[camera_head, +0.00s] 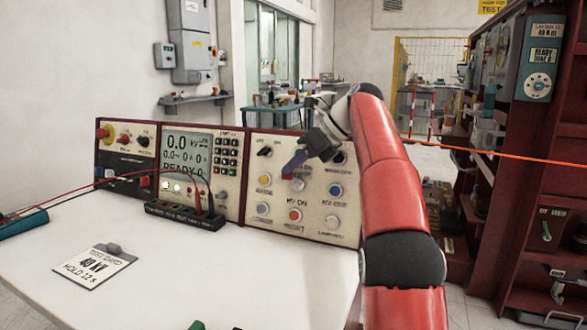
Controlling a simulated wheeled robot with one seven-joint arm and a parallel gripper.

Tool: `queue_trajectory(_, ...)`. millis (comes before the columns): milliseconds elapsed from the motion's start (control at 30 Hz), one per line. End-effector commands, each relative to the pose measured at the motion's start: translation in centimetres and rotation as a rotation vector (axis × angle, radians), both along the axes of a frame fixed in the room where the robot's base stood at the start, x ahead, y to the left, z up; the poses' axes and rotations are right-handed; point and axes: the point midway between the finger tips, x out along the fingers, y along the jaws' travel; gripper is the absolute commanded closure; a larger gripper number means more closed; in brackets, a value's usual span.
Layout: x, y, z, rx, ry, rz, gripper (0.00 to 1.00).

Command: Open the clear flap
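The cream control panel (313,221) stands upright at the back of the white bench and carries several buttons and knobs. The clear flap cannot be made out with certainty. A small pale, rounded part (298,184) shows on the panel just below my fingertips, above the "HV ON" lettering. My gripper (290,171) is in front of the panel's upper middle, pointing down and left. Its purple and dark fingers overlap in this view, so their gap is hidden. Whether they touch the panel cannot be told. My gripper and arm cover part of the panel's upper right.
A black terminal box (185,215) with red leads stands before the left panel section and its display (187,155). A test card clipboard (94,268) lies on the white bench (200,280). The bench front is mostly clear. A dark red cabinet (535,190) stands at right.

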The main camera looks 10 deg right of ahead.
Motion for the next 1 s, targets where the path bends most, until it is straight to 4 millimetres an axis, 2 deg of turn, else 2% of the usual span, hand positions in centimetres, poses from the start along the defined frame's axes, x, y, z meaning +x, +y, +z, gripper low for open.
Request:
queue_trajectory(767, 0.25, -0.11, 0.30, 0.036, 0.046, 0.000, 1.00)
queue_trajectory(800, 0.25, -0.11, 0.30, 0.036, 0.046, 0.000, 0.91)
queue_trajectory(933, 0.24, -0.12, 0.30, 0.036, 0.046, 0.000, 0.75)
queue_trajectory(1000, 0.24, -0.12, 0.30, 0.036, 0.046, 0.000, 0.75)
